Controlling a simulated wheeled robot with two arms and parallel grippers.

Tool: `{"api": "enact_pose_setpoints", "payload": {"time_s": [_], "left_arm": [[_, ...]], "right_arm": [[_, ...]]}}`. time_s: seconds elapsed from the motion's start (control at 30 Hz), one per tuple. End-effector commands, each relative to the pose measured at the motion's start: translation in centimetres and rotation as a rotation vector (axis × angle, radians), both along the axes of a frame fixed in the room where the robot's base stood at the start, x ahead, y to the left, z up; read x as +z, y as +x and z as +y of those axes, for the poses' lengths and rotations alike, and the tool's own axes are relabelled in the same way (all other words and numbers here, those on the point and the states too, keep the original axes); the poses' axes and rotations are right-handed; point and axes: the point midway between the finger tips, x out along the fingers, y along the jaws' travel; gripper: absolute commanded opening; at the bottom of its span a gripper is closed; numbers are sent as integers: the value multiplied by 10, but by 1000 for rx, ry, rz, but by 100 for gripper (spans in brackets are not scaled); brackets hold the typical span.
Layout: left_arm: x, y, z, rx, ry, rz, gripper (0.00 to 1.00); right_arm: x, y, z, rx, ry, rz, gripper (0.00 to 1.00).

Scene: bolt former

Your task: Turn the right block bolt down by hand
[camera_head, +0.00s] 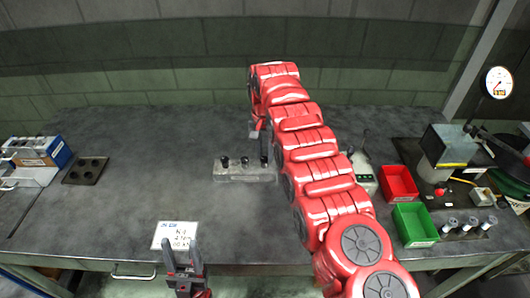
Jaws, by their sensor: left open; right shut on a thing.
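A pale grey block (230,175) lies on the bench near the middle with three dark bolts standing in a row: a left bolt (225,161), a middle bolt (244,161) and the right bolt (264,161). My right gripper (263,150) comes down from the red arm directly over the right bolt. It appears shut on that bolt's top; the fingertips are small and partly hidden by the arm. My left gripper (183,250) is open and empty at the bench's front edge, well away from the block.
A white label card (175,235) lies near the front edge. A dark plate with holes (85,171) and a blue-white box (48,152) are at left. Red (398,184) and green (415,224) bins stand right of my arm. The bench left of the block is clear.

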Motion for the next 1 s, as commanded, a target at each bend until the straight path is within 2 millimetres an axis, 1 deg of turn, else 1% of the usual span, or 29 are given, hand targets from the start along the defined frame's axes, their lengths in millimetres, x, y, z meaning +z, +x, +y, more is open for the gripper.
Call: {"api": "enact_pose_setpoints", "payload": {"time_s": [0.03,0.07,0.2,0.23,0.53,0.67,0.77,0.83,1.0], "left_arm": [[0,0,0,0,0,0,50],[0,0,0,0,0,0,50],[0,0,0,0,0,0,50],[0,0,0,0,0,0,50],[1,0,0,0,0,0,50],[7,0,0,0,0,0,50],[16,0,0,0,0,0,50],[25,0,0,0,0,0,50],[58,0,0,0,0,0,50]], "right_arm": [[3,3,0,-1,2,-10,0],[3,3,0,-1,2,-10,33],[2,2,0,0,1,-7,58],[2,2,0,0,1,-7,60],[2,1,0,1,1,-4,60],[10,1,-1,0,1,-3,60],[23,1,0,1,0,-2,60],[37,1,-1,0,0,-4,60],[68,0,0,1,0,-2,60]]}}
